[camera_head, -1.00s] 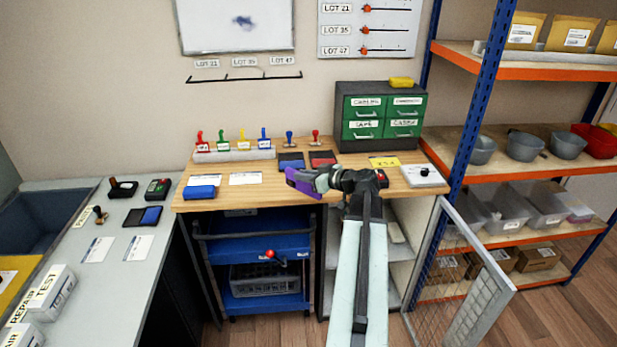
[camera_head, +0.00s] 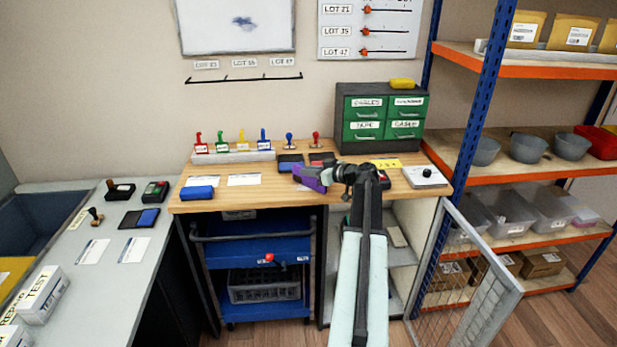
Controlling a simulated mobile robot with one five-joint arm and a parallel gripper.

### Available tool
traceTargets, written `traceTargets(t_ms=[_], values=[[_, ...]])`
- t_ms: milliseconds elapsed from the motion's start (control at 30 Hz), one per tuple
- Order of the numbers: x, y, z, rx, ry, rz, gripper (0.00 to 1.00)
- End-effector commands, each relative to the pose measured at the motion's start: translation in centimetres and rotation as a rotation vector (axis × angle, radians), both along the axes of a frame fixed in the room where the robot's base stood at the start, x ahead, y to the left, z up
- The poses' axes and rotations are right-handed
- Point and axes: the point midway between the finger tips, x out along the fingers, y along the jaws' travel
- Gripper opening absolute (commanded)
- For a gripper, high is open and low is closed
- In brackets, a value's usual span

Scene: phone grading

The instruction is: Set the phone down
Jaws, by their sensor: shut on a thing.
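A purple phone (camera_head: 307,177) is at the end of my arm, over the front part of the wooden bench (camera_head: 262,196). My gripper (camera_head: 325,176) is shut on the phone and comes at it from the right. The phone looks tilted. I cannot tell whether it touches the bench top or hangs just above it. The gripper hides part of the phone.
Stamps stand along the back of the bench in a rack (camera_head: 232,156). Ink pads (camera_head: 290,163), white cards (camera_head: 243,180), a blue block (camera_head: 197,192) and a white device (camera_head: 424,177) lie around. Bare wood shows left of the phone. A mesh door (camera_head: 468,270) stands open on the right.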

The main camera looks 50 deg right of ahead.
Motion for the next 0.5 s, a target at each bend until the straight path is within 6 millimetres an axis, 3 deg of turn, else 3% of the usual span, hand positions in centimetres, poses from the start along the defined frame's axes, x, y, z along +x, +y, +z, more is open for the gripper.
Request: traceTargets(t_ms=[167, 200, 267, 500], values=[[-0.02, -0.03, -0.28, 0.0, -0.001, 0.0, 0.0], [-0.03, -0.03, -0.22, 0.0, 0.0, -0.001, 0.16], [-0.04, -0.04, -0.14, 0.0, 0.0, -0.001, 0.33], [-0.07, -0.08, -0.14, 0.0, 0.0, -0.001, 0.33]])
